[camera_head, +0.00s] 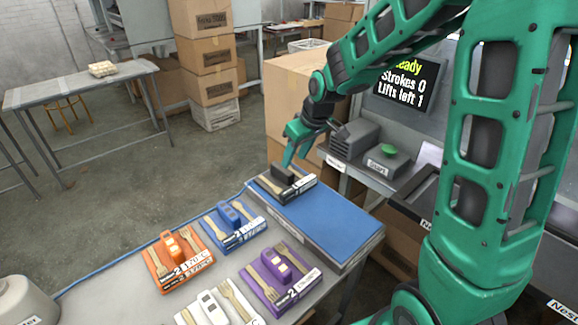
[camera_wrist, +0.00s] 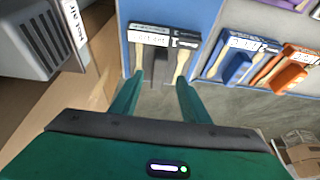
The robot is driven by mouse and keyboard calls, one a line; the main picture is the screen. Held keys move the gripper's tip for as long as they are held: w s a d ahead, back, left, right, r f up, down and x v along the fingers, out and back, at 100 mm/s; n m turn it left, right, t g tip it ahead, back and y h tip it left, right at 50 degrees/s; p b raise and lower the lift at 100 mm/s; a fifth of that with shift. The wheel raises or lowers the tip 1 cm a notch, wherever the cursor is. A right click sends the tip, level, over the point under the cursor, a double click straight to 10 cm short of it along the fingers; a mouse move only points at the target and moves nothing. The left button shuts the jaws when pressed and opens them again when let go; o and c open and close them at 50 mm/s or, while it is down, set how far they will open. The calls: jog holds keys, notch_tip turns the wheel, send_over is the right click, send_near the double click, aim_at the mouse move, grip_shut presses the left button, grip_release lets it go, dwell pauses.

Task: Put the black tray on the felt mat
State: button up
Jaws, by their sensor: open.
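The black tray (camera_head: 303,188), with a dark handle block and wooden cutlery, sits at the far left corner of the blue felt mat (camera_head: 325,222). It looks flat on the mat, close to its edge. In the wrist view the tray (camera_wrist: 150,40) lies just beyond the fingertips, with a white label on it. My gripper (camera_head: 289,160) is at the tray's handle, pointing down. In the wrist view my gripper (camera_wrist: 160,82) is open, with a finger on either side of the handle. I cannot tell whether the fingers touch it.
Blue (camera_head: 236,224), orange (camera_head: 178,260), purple (camera_head: 280,276) and white (camera_head: 215,308) trays stand on the grey table beside the mat. A grey machine with a green start button (camera_head: 388,150) is behind right. Cardboard boxes (camera_head: 292,95) stand behind the mat. Most of the mat is clear.

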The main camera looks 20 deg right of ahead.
jog(key=shift+v, duration=1.45)
jog(key=s+d+r+m+g+h, duration=0.1)
jog(key=s+d+m, duration=0.2)
jog(key=s+d, duration=0.45)
jog(key=s+d+r+m+g+h, duration=0.1)
jog(key=s+d+r+m, duration=0.3)
jog(key=s, duration=0.6)
jog(key=s+d+f+m+g, duration=0.1)
jog(key=s+d+m, duration=0.1)
jog(key=s, duration=0.6)
jog(key=s+d+f+m+g, duration=0.1)
jog(key=s+m, duration=0.1)
jog(key=s, duration=0.6)
jog(key=shift+s+d+f+y, duration=0.3)
jog(key=shift+s+d+f, duration=0.05)
jog(key=shift+d, duration=0.05)
